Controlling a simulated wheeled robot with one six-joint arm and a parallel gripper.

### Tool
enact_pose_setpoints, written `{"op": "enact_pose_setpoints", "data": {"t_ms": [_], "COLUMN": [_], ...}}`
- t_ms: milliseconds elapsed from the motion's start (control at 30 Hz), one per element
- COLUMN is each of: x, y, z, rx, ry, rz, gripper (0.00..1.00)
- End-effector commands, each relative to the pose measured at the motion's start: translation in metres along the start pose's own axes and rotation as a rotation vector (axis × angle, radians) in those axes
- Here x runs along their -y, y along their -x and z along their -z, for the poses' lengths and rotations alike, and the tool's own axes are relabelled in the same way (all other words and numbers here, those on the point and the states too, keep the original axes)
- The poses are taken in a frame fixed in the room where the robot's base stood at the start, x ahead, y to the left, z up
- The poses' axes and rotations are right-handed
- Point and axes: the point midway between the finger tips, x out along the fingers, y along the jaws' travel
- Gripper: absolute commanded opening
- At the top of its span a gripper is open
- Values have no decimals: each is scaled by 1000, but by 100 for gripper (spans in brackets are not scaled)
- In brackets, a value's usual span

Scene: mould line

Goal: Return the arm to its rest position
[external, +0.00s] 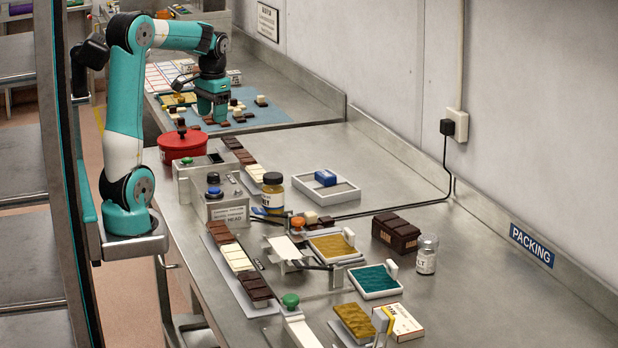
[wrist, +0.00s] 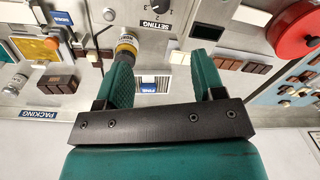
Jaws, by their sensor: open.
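My teal and white arm (external: 130,80) rises at the left of the bench and reaches over to its far end. Its upper links are bent, and the wrist points down. My gripper (external: 212,118) is low over the blue mat with small chocolate pieces at the far end; I cannot tell whether it touches anything there. In the wrist view the two teal fingers of my gripper (wrist: 163,58) stand apart, with no object held between them.
A red pot (external: 182,146) stands near my arm. A yellow-labelled jar (external: 273,193), a white tray with a blue block (external: 345,195), a brown chocolate box (external: 396,232) and textured pads (external: 375,280) stand along the bench. The right side by the wall is mostly clear.

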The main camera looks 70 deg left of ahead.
Motion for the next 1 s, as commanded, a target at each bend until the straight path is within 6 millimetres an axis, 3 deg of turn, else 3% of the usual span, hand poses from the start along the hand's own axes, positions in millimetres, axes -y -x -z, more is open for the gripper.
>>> {"op": "enact_pose_setpoints", "data": {"t_ms": [433,600,800,900,1000], "x": [-6,-32,-37,-34,-33], "y": [-1,-26,-56,-60,-53], "z": [-6,-48,-100,-112,-115], "rx": [-4,-48,-133,-161,-168], "ry": [13,112,219,242,251], "rz": [12,103,231,263,273], "gripper": [63,63,63,63,63]}}
